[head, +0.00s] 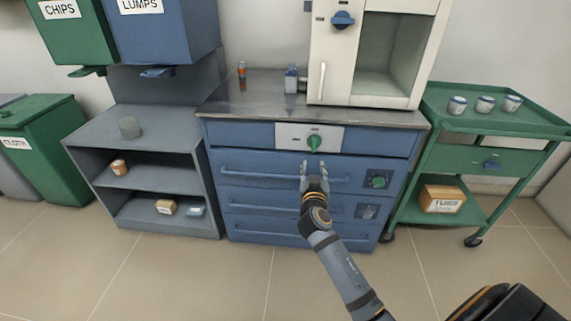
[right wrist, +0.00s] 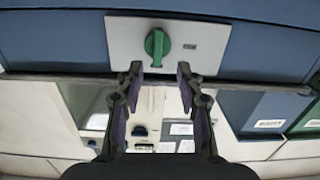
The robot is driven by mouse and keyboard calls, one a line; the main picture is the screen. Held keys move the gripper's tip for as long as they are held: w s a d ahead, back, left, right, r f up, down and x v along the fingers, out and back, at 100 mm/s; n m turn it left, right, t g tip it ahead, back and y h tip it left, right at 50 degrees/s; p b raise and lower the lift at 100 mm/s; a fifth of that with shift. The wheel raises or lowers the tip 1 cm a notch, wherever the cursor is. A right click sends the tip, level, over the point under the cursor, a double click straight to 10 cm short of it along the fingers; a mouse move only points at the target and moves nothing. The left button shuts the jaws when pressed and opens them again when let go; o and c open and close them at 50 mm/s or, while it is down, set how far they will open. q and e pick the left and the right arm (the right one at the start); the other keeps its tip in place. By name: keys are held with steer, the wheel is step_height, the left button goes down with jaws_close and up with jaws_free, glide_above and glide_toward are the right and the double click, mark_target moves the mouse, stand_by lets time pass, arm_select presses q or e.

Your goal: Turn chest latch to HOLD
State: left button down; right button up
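The blue drawer chest (head: 232,187) stands in the middle of the head view. A green latch knob (head: 314,142) sits on a white plate (head: 290,136) at its top front. In the right wrist view the knob (right wrist: 157,46) stands upright in that picture, with a small dark label (right wrist: 190,46) to its right, too small to read. My right gripper (head: 314,169) is in front of the chest just below the plate. In the wrist view its fingers (right wrist: 160,72) are apart and empty, with the knob just beyond the tips, not between them. My left gripper is not in view.
A white furnace cabinet (head: 324,55) stands on the grey top (head: 255,97). A grey shelf unit (head: 88,168) is at left, a green cart (head: 470,123) at right. The floor in front is clear.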

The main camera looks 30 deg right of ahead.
mark_target(314, 142)
steer(key=shift+m+h, duration=0.3)
steer(key=shift+m, duration=0.1)
steer(key=w+d, duration=0.1)
steer(key=w, duration=0.1)
steer(key=w+d+r, duration=0.1)
steer(key=w+d, duration=0.1)
steer(key=w, duration=0.1)
steer(key=w+d+r, duration=0.1)
steer(key=w+d, duration=0.1)
steer(key=w, duration=0.1)
steer(key=shift+r, duration=0.1)
steer(key=shift+w+d, duration=0.25)
steer(key=shift+w, duration=0.15)
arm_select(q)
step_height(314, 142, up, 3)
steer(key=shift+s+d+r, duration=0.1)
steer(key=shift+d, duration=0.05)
arm_select(e)
steer(key=shift+c, duration=0.2)
jaws_close()
